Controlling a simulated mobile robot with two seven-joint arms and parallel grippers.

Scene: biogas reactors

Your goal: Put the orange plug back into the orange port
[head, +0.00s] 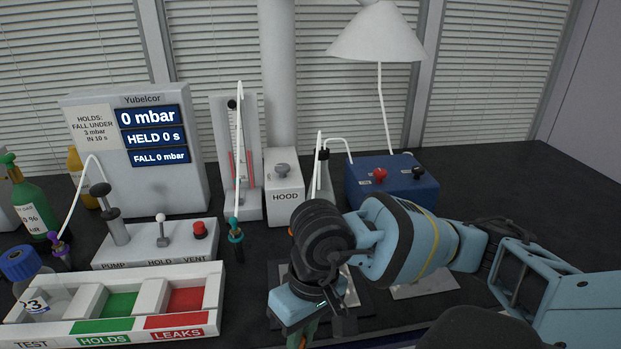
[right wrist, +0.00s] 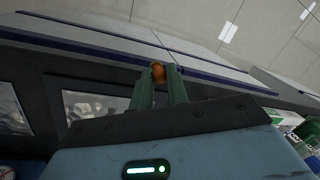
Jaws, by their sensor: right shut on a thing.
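My right gripper (head: 302,338) reaches down at the front of the bench, and its green fingers show in the right wrist view (right wrist: 157,90). It is shut on a small orange piece, the orange plug (right wrist: 158,72), held between the fingertips. In the head view the plug is mostly hidden by the gripper. I cannot make out the orange port; my right wrist and forearm cover the middle of the bench. A speck of orange shows at the left edge of my wrist, too small to identify. My left gripper is not in view.
A sorting tray (head: 120,331) with red and green compartments lies at the front left. Behind it stand the pump panel (head: 130,254), the display unit (head: 170,190), a HOOD box (head: 285,208) and a blue box (head: 400,192). A teal plug (head: 235,232) hangs near the centre.

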